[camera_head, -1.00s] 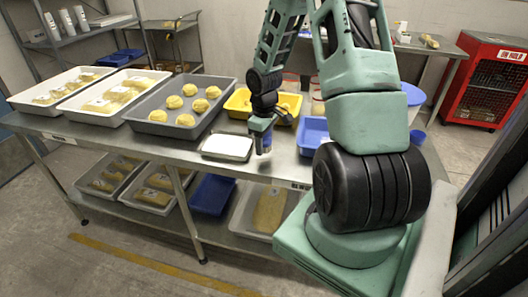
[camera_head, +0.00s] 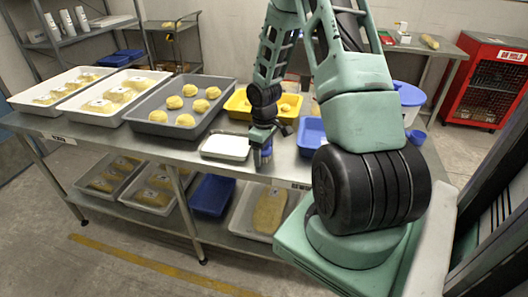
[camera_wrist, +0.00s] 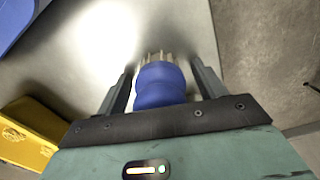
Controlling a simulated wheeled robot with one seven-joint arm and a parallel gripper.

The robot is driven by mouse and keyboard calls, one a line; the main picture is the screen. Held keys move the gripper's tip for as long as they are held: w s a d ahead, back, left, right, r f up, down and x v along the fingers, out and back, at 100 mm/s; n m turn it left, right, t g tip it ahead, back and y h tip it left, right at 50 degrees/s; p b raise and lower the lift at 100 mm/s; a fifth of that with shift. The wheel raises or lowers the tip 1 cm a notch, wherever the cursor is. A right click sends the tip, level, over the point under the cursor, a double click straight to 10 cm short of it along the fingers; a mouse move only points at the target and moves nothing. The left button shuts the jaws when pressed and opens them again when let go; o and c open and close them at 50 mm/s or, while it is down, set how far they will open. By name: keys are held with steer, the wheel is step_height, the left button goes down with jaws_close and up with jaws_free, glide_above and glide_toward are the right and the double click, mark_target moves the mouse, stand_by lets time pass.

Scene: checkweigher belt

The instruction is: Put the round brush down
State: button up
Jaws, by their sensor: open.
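The round brush (camera_wrist: 160,84) has a blue body and pale bristles. In the wrist view it is between the two fingers of my gripper (camera_wrist: 161,88), with a gap showing on each side. The gripper is open. In the head view my gripper (camera_head: 262,157) is low over the front part of the steel table (camera_head: 285,168), just right of a white-topped tray. The brush is mostly hidden there by the fingers. I cannot tell exactly how its underside meets the steel.
The white-topped tray (camera_head: 226,147) is close on the left. A yellow tray (camera_head: 238,103) is behind, and a blue tray (camera_head: 310,134) is to the right. A grey tray of dough balls (camera_head: 150,115) stands further left. The table's front edge is near the gripper.

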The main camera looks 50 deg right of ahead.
step_height(320, 180, up, 12)
steer(key=shift+f, duration=0.2)
steer(key=shift+a+r, duration=0.1)
steer(key=shift+r, duration=0.3)
steer(key=a+r+n, duration=0.1)
steer(key=a+r, duration=0.1)
steer(key=a, duration=1.1)
steer(key=a+r+n, duration=0.2)
steer(key=a+r, duration=0.1)
steer(key=a, duration=0.9)
steer(key=s+a+r+n, duration=0.2)
steer(key=s+a, duration=1.3)
steer(key=s, duration=0.2)
steer(key=shift+a+r+y, duration=0.2)
steer(key=shift+a+y, duration=0.05)
steer(key=shift+y, duration=0.05)
